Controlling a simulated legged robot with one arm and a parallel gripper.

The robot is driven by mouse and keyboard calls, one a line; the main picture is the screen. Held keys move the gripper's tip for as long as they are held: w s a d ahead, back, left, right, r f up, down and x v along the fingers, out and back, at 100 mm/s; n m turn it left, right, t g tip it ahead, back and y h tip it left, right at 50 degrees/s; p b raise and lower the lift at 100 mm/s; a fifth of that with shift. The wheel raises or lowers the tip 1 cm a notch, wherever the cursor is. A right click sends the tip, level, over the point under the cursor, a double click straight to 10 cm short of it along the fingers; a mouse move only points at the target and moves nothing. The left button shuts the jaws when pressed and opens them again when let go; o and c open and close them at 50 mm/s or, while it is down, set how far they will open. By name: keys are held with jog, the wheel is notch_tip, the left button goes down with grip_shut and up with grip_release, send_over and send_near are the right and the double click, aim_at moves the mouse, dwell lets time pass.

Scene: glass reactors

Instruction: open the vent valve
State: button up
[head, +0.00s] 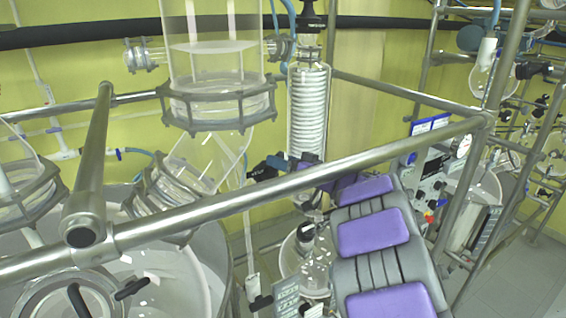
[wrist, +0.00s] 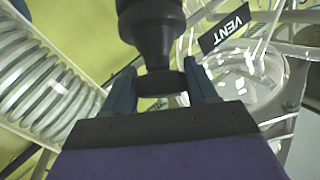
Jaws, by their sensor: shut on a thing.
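The vent valve's black knob (wrist: 155,35) fills the top middle of the wrist view, with a narrower neck and a wide flange below. My gripper (wrist: 160,88) has its two blue-grey fingers on either side of the flange, shut on the black knob. A black label reading VENT (wrist: 225,29) is just right of the knob. In the head view my arm reaches away from the lower right to below the coiled glass condenser (head: 308,112). The fingers are small there and partly hidden by the steel rail, so their grip is unclear.
A steel rail (head: 300,181) crosses in front of my arm. A large glass cylinder (head: 214,60) stands left of the condenser. A round glass vessel (head: 305,265) is below. A control box with a gauge (head: 430,165) stands to the right. Coils (wrist: 45,80) are close at left in the wrist view.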

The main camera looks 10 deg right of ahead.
jog(key=o, duration=0.7)
jog(key=shift+f, duration=0.1)
jog(key=shift+o, duration=1.3)
jog(key=shift+w+f, duration=0.1)
jog(key=shift+w, duration=0.2)
jog(key=shift+s, duration=0.15)
jog(key=shift+s, duration=0.1)
jog(key=b+v, duration=0.2)
jog(key=v, duration=1.5)
jog(key=shift+d, duration=0.2)
